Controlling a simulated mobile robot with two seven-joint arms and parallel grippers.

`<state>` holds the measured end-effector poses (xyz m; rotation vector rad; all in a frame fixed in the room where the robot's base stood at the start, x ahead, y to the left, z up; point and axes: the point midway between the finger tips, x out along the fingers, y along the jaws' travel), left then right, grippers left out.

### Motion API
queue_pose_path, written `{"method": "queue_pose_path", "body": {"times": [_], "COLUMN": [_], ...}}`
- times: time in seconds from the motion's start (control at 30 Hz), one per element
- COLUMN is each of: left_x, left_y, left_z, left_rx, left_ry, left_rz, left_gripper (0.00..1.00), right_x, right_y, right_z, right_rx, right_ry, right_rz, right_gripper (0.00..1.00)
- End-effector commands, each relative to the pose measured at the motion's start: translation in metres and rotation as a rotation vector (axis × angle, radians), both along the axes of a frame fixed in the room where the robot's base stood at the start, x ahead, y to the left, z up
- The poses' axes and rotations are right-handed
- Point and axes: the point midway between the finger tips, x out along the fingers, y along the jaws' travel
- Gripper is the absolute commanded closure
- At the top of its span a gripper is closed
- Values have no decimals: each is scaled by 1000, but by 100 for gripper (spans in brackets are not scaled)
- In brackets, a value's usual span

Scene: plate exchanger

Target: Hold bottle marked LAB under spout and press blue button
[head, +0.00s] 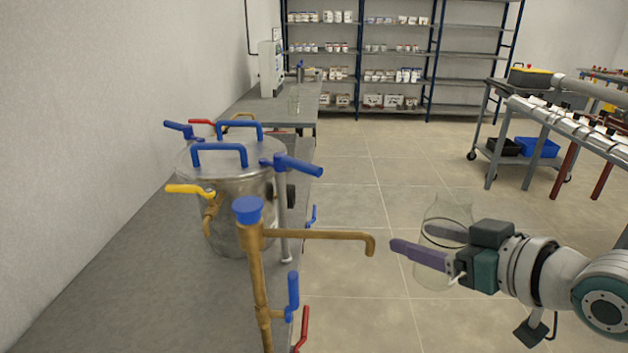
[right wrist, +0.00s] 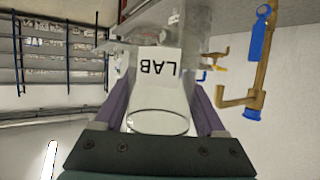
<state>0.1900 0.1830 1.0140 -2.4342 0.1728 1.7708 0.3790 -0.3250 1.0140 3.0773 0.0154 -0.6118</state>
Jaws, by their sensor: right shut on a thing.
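A clear glass bottle (head: 436,273) is held by my right gripper (head: 425,246), which is shut on it with one purple finger on each side. In the right wrist view the bottle (right wrist: 160,122) carries a white label reading LAB (right wrist: 160,69), between the fingers. A brass spout (head: 370,243) ends in a downturned tip to the left of the gripper and bottle, apart from them. The blue button (head: 248,206) is the round blue cap on top of the brass pipe. My left gripper is not in view.
A metal vessel (head: 232,228) with blue, red and yellow handles stands on the grey bench (head: 130,290) behind the pipe. A blue lever (head: 292,291) and a red lever (head: 303,328) sit low by the pipe. Open floor (head: 370,290) lies right of the bench.

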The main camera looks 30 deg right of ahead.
Motion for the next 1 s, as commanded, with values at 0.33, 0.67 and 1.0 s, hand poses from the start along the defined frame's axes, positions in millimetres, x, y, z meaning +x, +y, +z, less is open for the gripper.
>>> {"method": "queue_pose_path", "body": {"times": [0.33,0.67,1.0], "left_x": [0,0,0], "left_y": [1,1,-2], "left_z": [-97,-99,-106], "left_rx": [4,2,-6], "left_ry": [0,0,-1], "left_rz": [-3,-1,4], "left_gripper": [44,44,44], "right_x": [-4,4,28], "right_y": [-5,12,50], "right_z": [-110,-112,-113], "right_rx": [0,4,7], "right_ry": [-1,-4,-3], "right_rz": [23,29,29], "right_gripper": [83,83,83]}}
